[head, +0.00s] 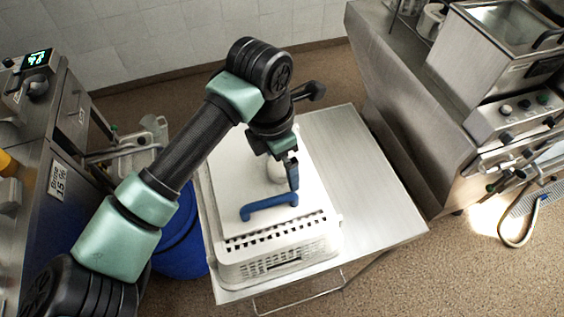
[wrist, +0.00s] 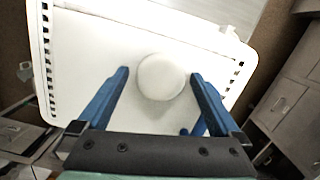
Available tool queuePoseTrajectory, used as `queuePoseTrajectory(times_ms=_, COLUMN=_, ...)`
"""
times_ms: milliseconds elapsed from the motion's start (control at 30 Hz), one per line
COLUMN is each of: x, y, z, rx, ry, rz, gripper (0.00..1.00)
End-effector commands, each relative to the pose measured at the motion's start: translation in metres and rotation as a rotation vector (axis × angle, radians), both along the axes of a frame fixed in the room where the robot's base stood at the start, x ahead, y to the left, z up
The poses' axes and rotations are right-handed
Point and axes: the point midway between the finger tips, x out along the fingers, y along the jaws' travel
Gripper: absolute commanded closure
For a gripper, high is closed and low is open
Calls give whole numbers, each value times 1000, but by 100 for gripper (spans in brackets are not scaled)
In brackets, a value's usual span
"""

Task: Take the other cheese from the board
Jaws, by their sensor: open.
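A round white cheese (wrist: 162,78) lies on the white board (wrist: 100,52) in the wrist view. In the head view the cheese (head: 277,172) is partly hidden behind my gripper and arm. My gripper (wrist: 158,76) is open, with one blue finger on each side of the cheese and a gap on both sides. In the head view my gripper (head: 280,195) is over the board (head: 237,170). No other cheese shows on the visible part of the board. The board rests on a white perforated basket (head: 270,265).
The basket stands on a steel table (head: 365,185), which has bare room on the right. A steel machine (head: 480,110) stands at the right. A blue drum (head: 183,245) is beside the table's left edge. Steel equipment with a display (head: 37,58) is at the far left.

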Motion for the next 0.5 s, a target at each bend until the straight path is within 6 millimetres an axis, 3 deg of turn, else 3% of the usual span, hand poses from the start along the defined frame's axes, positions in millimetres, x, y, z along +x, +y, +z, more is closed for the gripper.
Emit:
queuePoseTrajectory(times_ms=33, x=0, y=0, z=0, rx=0, ry=0, rz=0, gripper=5)
queuePoseTrajectory(times_ms=400, x=0, y=0, z=1, rx=0, ry=0, rz=0, gripper=72)
queuePoseTrajectory(times_ms=500, x=0, y=0, z=1, rx=-1, ry=0, rz=0, gripper=86)
